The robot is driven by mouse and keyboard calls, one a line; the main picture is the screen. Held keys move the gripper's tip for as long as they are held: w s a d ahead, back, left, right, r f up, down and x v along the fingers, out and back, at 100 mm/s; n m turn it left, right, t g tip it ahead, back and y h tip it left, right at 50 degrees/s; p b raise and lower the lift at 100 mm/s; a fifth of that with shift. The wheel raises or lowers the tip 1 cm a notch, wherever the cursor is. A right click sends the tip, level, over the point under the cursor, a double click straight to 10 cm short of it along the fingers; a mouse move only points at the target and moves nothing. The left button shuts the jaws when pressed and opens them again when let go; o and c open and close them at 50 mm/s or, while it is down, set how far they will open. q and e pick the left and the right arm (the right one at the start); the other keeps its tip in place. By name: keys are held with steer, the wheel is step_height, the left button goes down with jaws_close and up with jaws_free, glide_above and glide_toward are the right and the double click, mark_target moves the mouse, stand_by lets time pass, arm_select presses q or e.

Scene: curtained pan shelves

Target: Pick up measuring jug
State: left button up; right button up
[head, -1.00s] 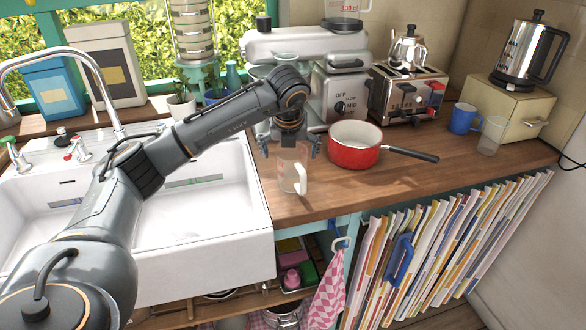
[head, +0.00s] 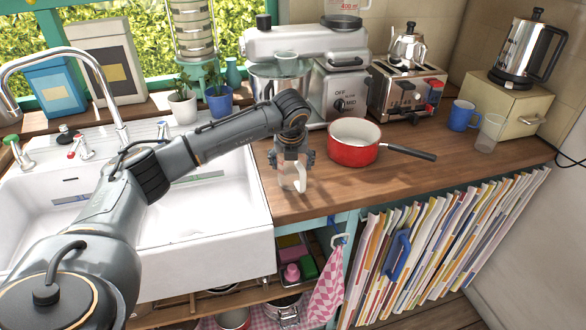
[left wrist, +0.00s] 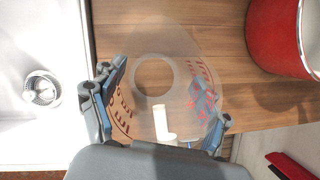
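The measuring jug (head: 287,180) is clear, with red markings and a pale handle on its right side. It stands on the wooden counter just right of the sink, and it fills the middle of the left wrist view (left wrist: 160,75). My left gripper (head: 291,159) is over it from above, with one finger on each side of the jug's wall. In the left wrist view the fingers (left wrist: 163,110) appear to press on the jug's sides, with the handle between them. My right gripper is not in view.
A red saucepan (head: 353,153) stands close to the right of the jug, its handle pointing right. The white sink (head: 205,240) is at the left. A stand mixer (head: 300,45), toaster (head: 408,95), blue mug (head: 462,115) and clear cup (head: 488,135) stand farther back or right.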

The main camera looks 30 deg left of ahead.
arm_select(q)
steer(key=shift+c, duration=1.2)
steer(key=shift+r, duration=0.1)
